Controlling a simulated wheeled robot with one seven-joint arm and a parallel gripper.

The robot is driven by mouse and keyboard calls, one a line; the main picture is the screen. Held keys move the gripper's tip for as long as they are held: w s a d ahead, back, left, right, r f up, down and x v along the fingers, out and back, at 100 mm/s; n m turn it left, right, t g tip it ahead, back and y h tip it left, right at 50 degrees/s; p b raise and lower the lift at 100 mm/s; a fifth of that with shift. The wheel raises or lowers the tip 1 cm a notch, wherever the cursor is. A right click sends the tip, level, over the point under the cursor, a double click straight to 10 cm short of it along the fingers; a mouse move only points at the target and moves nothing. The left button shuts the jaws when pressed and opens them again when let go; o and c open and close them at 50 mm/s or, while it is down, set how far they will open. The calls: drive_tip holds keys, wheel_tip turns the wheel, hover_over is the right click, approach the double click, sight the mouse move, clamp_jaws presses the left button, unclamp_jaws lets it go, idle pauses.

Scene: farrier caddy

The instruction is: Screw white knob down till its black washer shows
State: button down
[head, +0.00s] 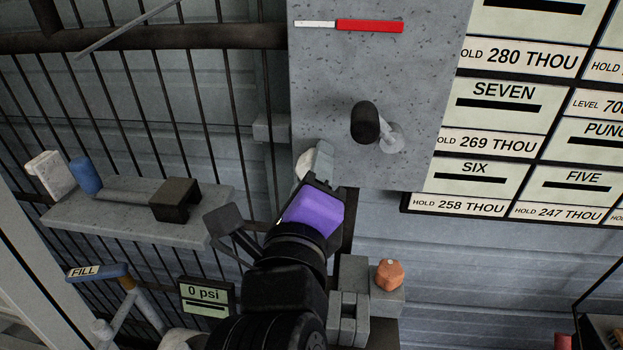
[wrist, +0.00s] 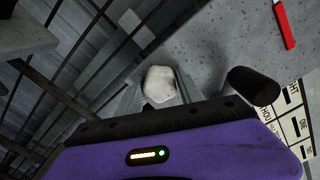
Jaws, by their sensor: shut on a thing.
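The white knob (wrist: 160,84) sits between the two grey fingers of my gripper (wrist: 159,92) in the wrist view. It is rounded and faceted, and its end faces the camera. In the head view only a pale part of the knob (head: 304,164) shows beside my gripper (head: 314,168), at the lower left edge of the speckled grey panel (head: 335,80). My gripper is shut on it. No black washer can be made out; the knob's base is hidden by the fingers and the knob itself.
A black-ended lever (head: 366,122) sticks out of the panel right of my gripper. A red and white bar (head: 369,26) lies higher up. A shelf (head: 130,225) with small blocks is at left, an orange knob (head: 389,275) below right. A display (head: 206,297) reads 0 psi.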

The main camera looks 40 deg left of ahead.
drive_tip(key=m+b, duration=0.4)
drive_tip(key=m, duration=0.1)
drive_tip(key=shift+f, duration=0.3)
drive_tip(key=shift+r+m+b, duration=0.25)
drive_tip(key=shift+m+b, duration=0.15)
drive_tip(key=shift+m, duration=0.3)
drive_tip(key=m+b, duration=0.2)
drive_tip(key=b, duration=0.1)
drive_tip(key=shift+a+f, duration=0.1)
drive_tip(key=shift+f, duration=0.15)
drive_tip(key=m+b, duration=0.5)
drive_tip(key=b, duration=0.7)
drive_tip(key=shift+r, duration=0.15)
drive_tip(key=shift+r+m+b, duration=0.2)
drive_tip(key=shift+m+b, duration=0.3)
drive_tip(key=shift+b, duration=0.35)
